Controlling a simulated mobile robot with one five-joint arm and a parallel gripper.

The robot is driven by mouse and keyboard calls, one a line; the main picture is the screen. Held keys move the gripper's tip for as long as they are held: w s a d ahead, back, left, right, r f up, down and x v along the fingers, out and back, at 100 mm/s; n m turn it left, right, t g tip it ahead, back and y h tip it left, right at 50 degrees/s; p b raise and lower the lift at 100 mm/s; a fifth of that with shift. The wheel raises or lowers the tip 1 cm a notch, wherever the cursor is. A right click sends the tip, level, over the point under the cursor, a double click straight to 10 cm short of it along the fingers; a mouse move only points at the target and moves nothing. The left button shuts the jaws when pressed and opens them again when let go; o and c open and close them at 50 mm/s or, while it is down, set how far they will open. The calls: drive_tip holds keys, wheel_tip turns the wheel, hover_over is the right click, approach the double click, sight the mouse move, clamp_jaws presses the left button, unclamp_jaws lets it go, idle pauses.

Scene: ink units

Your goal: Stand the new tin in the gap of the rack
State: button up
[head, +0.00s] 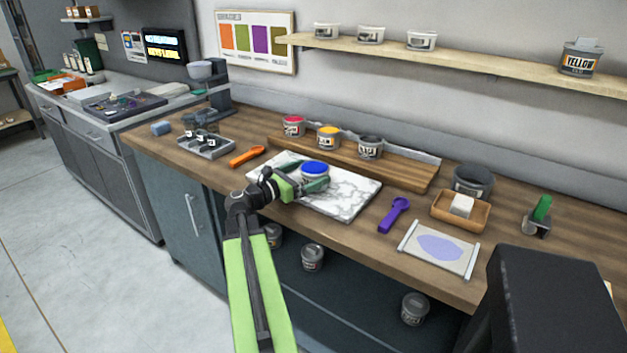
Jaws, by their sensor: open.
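A tin with a blue top (315,169) stands upright on a white marble slab (345,203). My gripper (308,186) is open at the near side of this tin, with its jaws low beside it. I cannot tell whether they touch it, and the tin's lower near side is partly hidden. Behind the slab is the wooden rack (405,176), holding a red-topped tin (293,126), a yellow-topped tin (328,137) and a dark-topped tin (370,147). The rack's right part, past the dark tin, is bare.
An orange scoop (247,156) and a metal tray (206,145) lie left of the slab. A purple scoop (394,214), a sheet with a lilac patch (438,247), a wooden tray (458,212) and a dark pot (473,181) are to the right. A shelf (470,62) runs above.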

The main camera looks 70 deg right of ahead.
sight(323, 165)
drive_tip(key=x, duration=0.5)
drive_tip(key=shift+d, duration=0.2)
drive_tip(key=c, duration=2)
drive_tip(key=shift+r, duration=0.1)
